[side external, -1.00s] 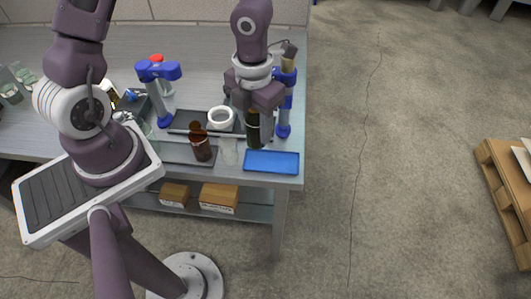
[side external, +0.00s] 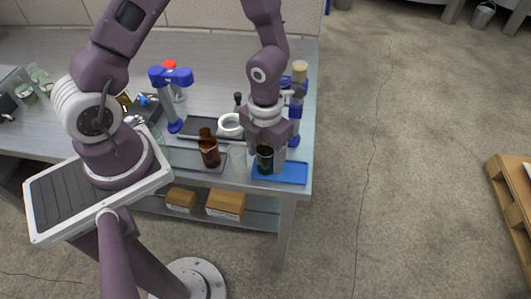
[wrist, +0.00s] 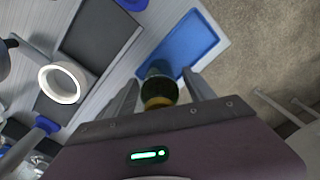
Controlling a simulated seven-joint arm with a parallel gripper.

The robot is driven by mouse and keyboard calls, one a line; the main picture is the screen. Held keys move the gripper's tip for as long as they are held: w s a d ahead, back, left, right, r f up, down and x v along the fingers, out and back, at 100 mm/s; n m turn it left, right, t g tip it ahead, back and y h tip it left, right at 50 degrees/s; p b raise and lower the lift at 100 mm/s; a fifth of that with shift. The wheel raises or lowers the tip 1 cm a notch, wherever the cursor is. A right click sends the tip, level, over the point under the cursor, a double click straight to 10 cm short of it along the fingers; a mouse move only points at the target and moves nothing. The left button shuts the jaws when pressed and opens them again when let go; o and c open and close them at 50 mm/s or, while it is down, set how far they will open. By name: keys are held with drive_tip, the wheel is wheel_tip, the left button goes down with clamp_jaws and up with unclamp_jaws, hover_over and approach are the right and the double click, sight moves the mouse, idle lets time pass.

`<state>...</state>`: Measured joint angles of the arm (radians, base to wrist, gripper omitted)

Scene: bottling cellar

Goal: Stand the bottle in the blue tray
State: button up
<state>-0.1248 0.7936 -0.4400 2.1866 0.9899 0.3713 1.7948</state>
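The dark green bottle (side external: 265,160) is upright between the fingers of my gripper (side external: 268,158), which looks shut on it. In the wrist view, the bottle (wrist: 160,87) shows its yellowish top towards the palm, with the gripper fingers (wrist: 161,82) on both sides. The bottle is over the left part of the blue tray (side external: 294,175) near the table's front right corner. The tray is otherwise empty in the wrist view (wrist: 190,42). Whether the bottle's base touches the tray floor, I cannot tell.
A brown bottle (side external: 209,152) stands on a dark mat left of the gripper. A white ring (side external: 230,125) lies behind it. A blue stand (side external: 172,100) is further left, and another blue upright (side external: 296,115) is behind right. The table ends just beyond the tray.

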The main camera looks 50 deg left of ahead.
drive_tip(key=shift+r, duration=0.1)
wheel_tip(320, 180, up, 12)
drive_tip(key=shift+f, duration=0.1)
drive_tip(key=s+a+r+n+t, duration=0.1)
drive_tip(key=s+r+n, duration=0.5)
drive_tip(key=n, duration=1.1)
drive_tip(key=s+a+r+n+t, duration=0.2)
drive_tip(key=s+r+n+t, duration=0.2)
drive_tip(key=n, duration=1.2)
drive_tip(key=s+r, duration=0.3)
drive_tip(key=r, duration=0.2)
drive_tip(key=shift+a+r+n+t, duration=0.3)
drive_tip(key=shift+r+n, duration=0.1)
